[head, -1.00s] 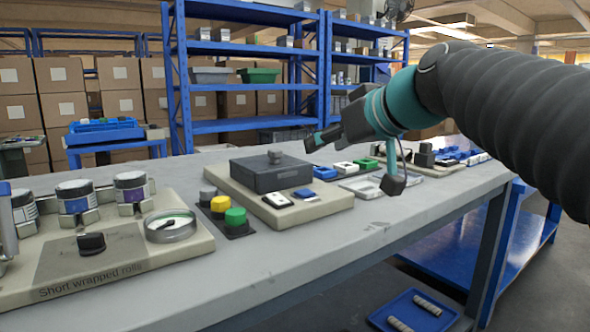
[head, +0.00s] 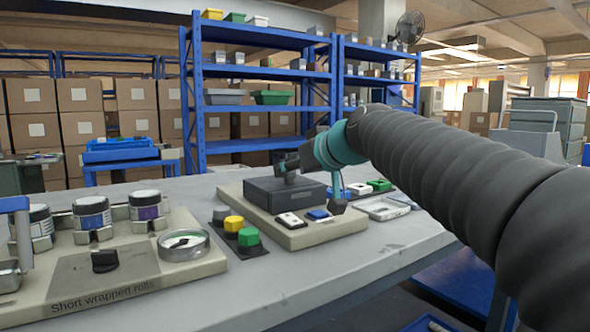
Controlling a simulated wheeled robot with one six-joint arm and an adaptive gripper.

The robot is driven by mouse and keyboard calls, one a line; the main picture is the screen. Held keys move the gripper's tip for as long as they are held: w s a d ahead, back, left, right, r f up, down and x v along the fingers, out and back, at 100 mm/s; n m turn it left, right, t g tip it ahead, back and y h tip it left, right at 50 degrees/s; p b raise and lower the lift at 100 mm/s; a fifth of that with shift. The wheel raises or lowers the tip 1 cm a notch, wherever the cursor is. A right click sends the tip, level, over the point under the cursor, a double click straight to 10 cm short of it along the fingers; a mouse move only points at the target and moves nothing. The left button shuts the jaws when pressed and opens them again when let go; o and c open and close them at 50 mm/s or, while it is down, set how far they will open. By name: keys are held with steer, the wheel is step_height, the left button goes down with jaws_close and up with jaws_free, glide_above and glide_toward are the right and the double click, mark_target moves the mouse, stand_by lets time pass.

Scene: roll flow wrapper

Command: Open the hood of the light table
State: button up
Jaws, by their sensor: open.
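The light table is a beige base (head: 322,232) on the grey bench, and its hood is a dark grey box (head: 268,196) lying closed on it. A small grey knob (head: 290,179) stands on top of the hood. My gripper (head: 283,166) is open at the knob, just above the hood's top. The fingers overlap the knob in this view, so I cannot tell whether they are around it or touching it. A white switch (head: 290,219) and a blue one (head: 317,214) sit on the front of the base.
Yellow (head: 234,223) and green (head: 249,237) knobs stand left of the base. A panel marked "Short wrapped rolls" (head: 103,292) with jars and a round dial (head: 183,243) fills the left. A light tray (head: 384,208) lies to the right. The bench front is clear.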

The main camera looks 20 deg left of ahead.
steer(key=shift+x, duration=0.75)
